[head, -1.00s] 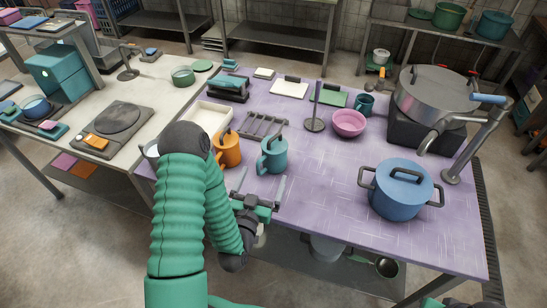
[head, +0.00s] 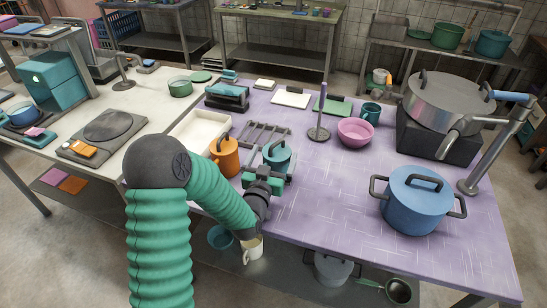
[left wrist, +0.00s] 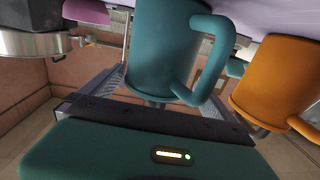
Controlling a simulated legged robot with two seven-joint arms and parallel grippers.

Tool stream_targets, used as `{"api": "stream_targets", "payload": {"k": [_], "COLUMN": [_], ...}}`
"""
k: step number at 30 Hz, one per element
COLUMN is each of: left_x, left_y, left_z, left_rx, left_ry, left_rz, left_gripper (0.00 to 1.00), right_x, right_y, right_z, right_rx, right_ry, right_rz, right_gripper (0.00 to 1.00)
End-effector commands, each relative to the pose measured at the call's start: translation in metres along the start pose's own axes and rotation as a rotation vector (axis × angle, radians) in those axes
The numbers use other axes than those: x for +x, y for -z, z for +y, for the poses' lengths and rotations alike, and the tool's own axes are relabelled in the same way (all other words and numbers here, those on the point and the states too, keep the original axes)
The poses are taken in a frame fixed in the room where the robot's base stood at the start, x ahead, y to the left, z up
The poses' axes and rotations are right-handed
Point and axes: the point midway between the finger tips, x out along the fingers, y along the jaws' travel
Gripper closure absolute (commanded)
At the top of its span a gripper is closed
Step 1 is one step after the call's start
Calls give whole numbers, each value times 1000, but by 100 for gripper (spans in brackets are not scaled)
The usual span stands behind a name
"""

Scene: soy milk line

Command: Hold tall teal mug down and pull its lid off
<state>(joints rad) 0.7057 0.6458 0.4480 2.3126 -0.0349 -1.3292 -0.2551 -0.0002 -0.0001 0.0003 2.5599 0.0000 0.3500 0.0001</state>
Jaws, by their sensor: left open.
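The tall teal mug (head: 281,163) stands upright on the purple table near its front edge, with its lid (head: 277,149) and dark lid handle on top. In the left wrist view the mug (left wrist: 160,50) appears inverted, its handle to the right, and my gripper hides much of the lid end. My left gripper (head: 268,168) is open at the near side of the mug, its fingers reaching along either side. In the left wrist view the mug sits between the spread fingers (left wrist: 160,100); I cannot tell whether they touch it. My right gripper is not in view.
A lidded orange mug (head: 225,160) stands close to the left of the teal mug. A rack (head: 262,132) lies behind, with a paper-towel-like post (head: 320,115) and pink bowl (head: 355,131) farther right. A blue pot (head: 410,203) stands right; table between is clear.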

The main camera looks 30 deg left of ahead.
Motion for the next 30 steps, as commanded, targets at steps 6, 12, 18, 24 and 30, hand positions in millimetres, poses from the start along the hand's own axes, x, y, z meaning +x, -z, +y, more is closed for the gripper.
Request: {"api": "stream_targets", "payload": {"k": [6, 12, 18, 24, 30], "left_x": [0, 0, 0, 0, 0], "left_y": [0, 0, -1, -1, -1], "left_z": [2, 0, 0, 0, 0], "left_rx": [1, 0, 0, 0, 0], "left_ry": [-1, -1, 0, 0, -1], "left_rz": [0, 0, -1, -1, 0], "left_gripper": [13, 39, 65, 2, 0], "right_x": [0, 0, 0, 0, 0], "right_y": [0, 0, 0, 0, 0], "right_z": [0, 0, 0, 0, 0], "right_rx": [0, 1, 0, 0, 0], "right_ry": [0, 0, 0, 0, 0], "right_rz": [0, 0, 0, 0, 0], "right_gripper": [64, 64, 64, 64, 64]}}
